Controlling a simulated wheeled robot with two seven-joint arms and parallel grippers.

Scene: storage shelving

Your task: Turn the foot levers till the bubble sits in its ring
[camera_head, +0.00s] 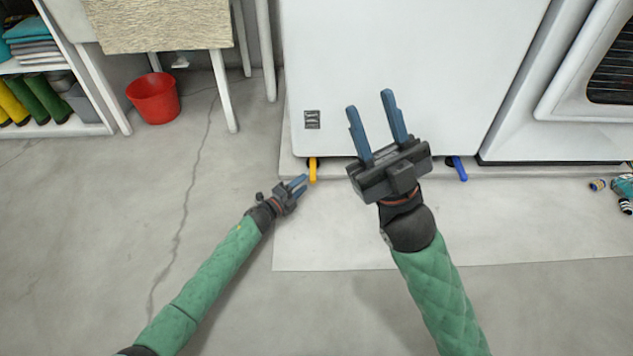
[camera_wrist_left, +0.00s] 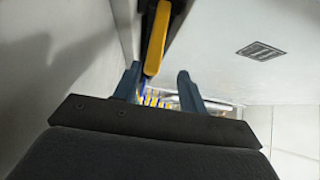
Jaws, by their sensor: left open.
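A white appliance (camera_head: 400,75) has a yellow foot lever (camera_head: 312,170) under its left front corner and a blue foot lever (camera_head: 458,169) further right. My left gripper (camera_head: 302,184) is open, low by the floor, just beside the yellow lever. In the left wrist view the yellow lever (camera_wrist_left: 157,40) hangs between the lines of the two blue fingers, nearer the left one; I cannot tell whether they touch. My right gripper (camera_head: 370,100) is open and empty, raised in front of the appliance. The bubble and its ring do not show in either view.
A second white appliance (camera_head: 560,130) with a dark window stands close at the right. Small striped items (camera_head: 598,185) lie on the floor at the far right. A red bucket (camera_head: 153,98), a table and a boot shelf are at the left. The front floor is clear.

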